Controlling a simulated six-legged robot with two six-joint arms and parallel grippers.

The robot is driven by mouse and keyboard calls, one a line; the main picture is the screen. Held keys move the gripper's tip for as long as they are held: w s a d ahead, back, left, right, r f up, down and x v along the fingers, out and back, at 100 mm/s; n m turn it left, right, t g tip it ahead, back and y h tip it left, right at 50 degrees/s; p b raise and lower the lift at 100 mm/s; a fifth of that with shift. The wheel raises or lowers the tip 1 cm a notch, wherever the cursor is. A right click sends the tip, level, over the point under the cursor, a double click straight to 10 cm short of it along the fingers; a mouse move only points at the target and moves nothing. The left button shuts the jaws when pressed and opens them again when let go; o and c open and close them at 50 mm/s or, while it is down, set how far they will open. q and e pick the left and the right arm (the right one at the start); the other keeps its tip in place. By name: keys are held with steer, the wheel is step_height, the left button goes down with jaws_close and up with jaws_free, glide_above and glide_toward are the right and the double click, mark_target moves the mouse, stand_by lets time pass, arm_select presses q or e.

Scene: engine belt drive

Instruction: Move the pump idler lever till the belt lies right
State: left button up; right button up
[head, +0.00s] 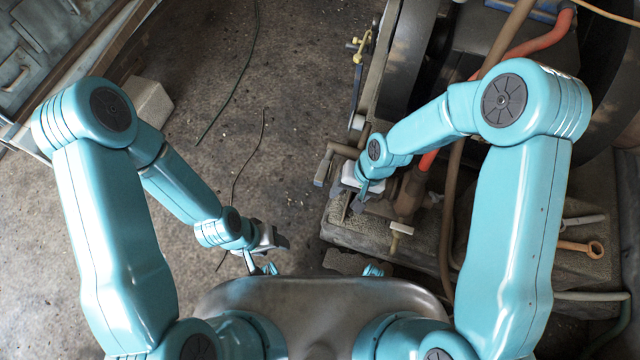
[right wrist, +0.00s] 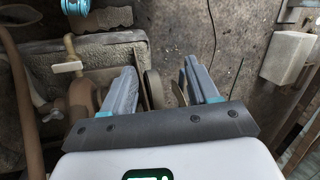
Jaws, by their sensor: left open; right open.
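My right gripper (head: 352,200) is open over the near left corner of the engine. It also shows in the right wrist view (right wrist: 164,88), where a tan curved edge (right wrist: 152,89) and a dark part show between its fingers. A short brown bar with an end piece (head: 322,173) sticks out just left of this gripper. A cream-tipped handle (head: 401,228) stands to its right, apart from it. I cannot tell which part is the pump idler lever. The belt's run by the pump is hidden or unclear. My left gripper (head: 270,242) is open and empty above the floor.
A yellow fitting (head: 361,45) is on the engine's far left edge. An orange hose (head: 520,48) and a brown hose run over the engine. A copper-coloured wrench (head: 582,248) lies at the right. A pale block (head: 148,102) stands at the left. The floor between is mostly clear.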

steer(key=w+a+f+h+b, duration=0.1)
steer(key=w+a+b, duration=0.3)
steer(key=w+b, duration=0.25)
steer(key=m+h+b, duration=0.2)
steer(key=h+b, duration=0.1)
steer(key=b, duration=0.3)
glide_toward(320, 177)
steer(key=shift+t, duration=0.3)
steer(key=f+b, duration=0.1)
steer(key=f, duration=0.2)
steer(key=f+b, duration=0.2)
steer(key=f, duration=0.1)
steer(key=f+b, duration=0.2)
steer(key=f, duration=0.1)
steer(key=shift+s+d+f, duration=0.1)
steer(key=shift+s+f, duration=0.15)
steer(key=shift+f, duration=0.15)
arm_select(q)
step_height(320, 177, down, 20)
steer(key=shift+w+a+f, duration=0.2)
steer(key=shift+w+a, duration=0.2)
steer(key=shift+w, duration=0.05)
